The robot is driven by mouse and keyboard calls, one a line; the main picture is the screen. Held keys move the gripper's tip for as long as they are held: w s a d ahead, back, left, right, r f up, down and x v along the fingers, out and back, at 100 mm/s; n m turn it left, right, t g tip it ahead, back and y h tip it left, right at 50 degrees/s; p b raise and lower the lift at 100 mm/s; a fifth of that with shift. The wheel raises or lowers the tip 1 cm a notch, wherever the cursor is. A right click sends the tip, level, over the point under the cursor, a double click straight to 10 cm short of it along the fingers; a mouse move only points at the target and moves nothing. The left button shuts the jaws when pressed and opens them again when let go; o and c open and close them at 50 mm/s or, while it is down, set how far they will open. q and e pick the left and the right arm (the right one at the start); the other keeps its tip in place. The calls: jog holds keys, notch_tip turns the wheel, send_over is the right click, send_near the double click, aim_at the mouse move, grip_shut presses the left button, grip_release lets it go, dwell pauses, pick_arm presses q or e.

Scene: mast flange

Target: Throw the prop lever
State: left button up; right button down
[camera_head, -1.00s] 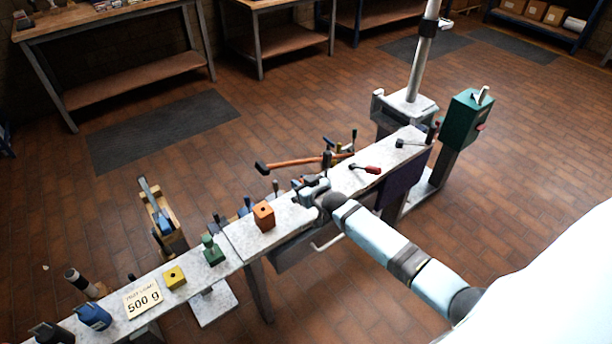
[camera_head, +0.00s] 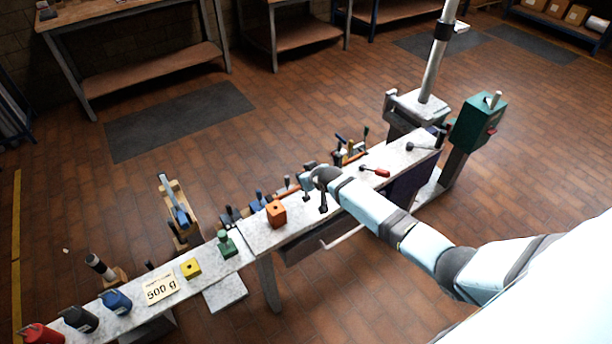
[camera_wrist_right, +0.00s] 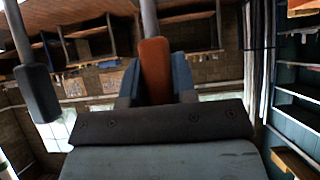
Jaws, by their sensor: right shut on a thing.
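My right gripper (camera_head: 307,185) is over the bench, at the far side of my right arm. In the right wrist view it (camera_wrist_right: 156,85) is shut on an orange-brown bar (camera_wrist_right: 155,62), which stands between its blue-grey fingers. Part of an orange bar (camera_head: 288,189) also shows left of the gripper in the head view; my arm hides much of it. A lever with a red grip (camera_head: 381,173) lies right of my arm on the bench. A lever with a black grip (camera_head: 411,147) is farther right. No label shows which is the prop lever. My left gripper is not in view.
The long pale bench (camera_head: 262,233) carries an orange block (camera_head: 276,213), a green piece (camera_head: 227,244), a yellow block (camera_head: 190,267) and a 500 g sign (camera_head: 161,290). A mast (camera_head: 437,65) and a green box (camera_head: 478,120) stand at the right end.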

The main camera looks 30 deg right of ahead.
jog(key=c, duration=0.9)
grip_release()
jog(key=v, duration=1.3)
jog(key=shift+s+r+p, duration=0.25)
jog(key=shift+p, duration=0.15)
jog(key=s+a+p, duration=0.1)
jog(key=s+a, duration=0.4)
jog(key=s, duration=0.4)
jog(key=s+a+n+y+p, duration=0.1)
jog(key=s+a+p, duration=0.1)
jog(key=s+a, duration=0.4)
jog(key=s+a+n+y+p, duration=0.1)
jog(key=s+a, duration=0.5)
jog(key=s, duration=0.5)
jog(key=shift+s+f+t+p, duration=0.25)
jog(key=shift+s+t+p, duration=0.05)
